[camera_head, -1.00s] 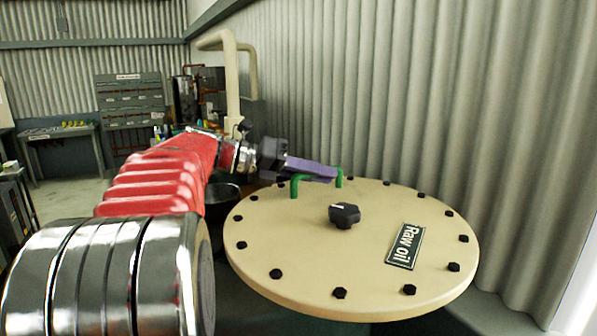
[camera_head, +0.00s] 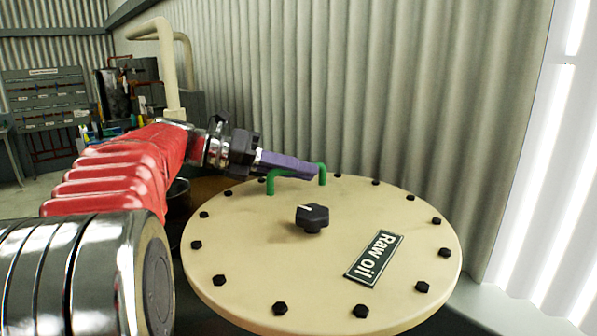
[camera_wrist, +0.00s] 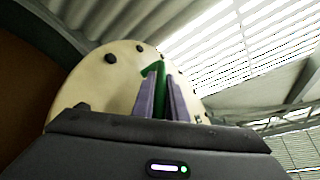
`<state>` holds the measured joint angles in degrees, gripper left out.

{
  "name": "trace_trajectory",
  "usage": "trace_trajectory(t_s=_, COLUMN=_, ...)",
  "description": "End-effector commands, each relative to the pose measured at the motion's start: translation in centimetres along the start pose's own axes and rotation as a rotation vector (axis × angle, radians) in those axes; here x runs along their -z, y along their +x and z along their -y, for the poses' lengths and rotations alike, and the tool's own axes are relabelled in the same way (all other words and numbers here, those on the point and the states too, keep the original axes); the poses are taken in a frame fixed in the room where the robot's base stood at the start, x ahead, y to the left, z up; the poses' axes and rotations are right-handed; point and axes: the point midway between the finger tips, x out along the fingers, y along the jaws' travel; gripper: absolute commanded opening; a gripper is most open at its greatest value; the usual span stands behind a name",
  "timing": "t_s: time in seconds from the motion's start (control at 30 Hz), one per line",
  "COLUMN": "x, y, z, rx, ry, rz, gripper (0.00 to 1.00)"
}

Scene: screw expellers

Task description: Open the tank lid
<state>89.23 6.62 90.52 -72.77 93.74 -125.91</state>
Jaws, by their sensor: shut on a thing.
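The cream round tank lid (camera_head: 235,245) lies flat with black bolts around its rim, and it also shows in the wrist view (camera_wrist: 85,85). A green handle (camera_head: 270,184) stands near its far edge. My gripper (camera_head: 312,172) has purple fingers and reaches in from the left. In the wrist view the fingers (camera_wrist: 160,100) are shut on the green handle (camera_wrist: 158,74), one on each side. A black knob (camera_head: 312,217) stands near the lid's middle. A "Raw oil" label (camera_head: 374,257) lies to its right.
A corrugated metal wall (camera_head: 400,90) stands close behind the tank. Cream pipes (camera_head: 165,60) rise at the back left. A tool board (camera_head: 45,98) hangs farther left. A bright panel (camera_head: 550,180) is at the right.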

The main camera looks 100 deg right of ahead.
Motion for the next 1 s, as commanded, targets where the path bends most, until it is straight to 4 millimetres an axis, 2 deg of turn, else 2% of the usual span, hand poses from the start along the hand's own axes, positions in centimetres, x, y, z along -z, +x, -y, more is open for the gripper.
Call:
trace_trajectory(t_s=0.03, x=-0.2, y=0.1, z=0.1, rx=0.002, ry=0.002, rz=0.005, gripper=0.0)
trace_trajectory(t_s=0.07, x=-0.2, y=0.1, z=0.1, rx=0.001, ry=0.002, rz=0.006, gripper=0.13)
trace_trajectory(t_s=0.33, x=-0.2, y=-0.1, z=-0.1, rx=-0.002, ry=-0.001, rz=0.007, gripper=0.31)
trace_trajectory(t_s=0.73, x=-0.1, y=-1.0, z=-0.2, rx=-0.004, ry=-0.002, rz=0.007, gripper=0.31)
trace_trajectory(t_s=0.87, x=-0.1, y=-2.5, z=-0.2, rx=-0.005, ry=-0.003, rz=0.008, gripper=0.31)
trace_trajectory(t_s=1.0, x=-0.2, y=-4.8, z=-0.3, rx=-0.007, ry=-0.003, rz=0.01, gripper=0.31)
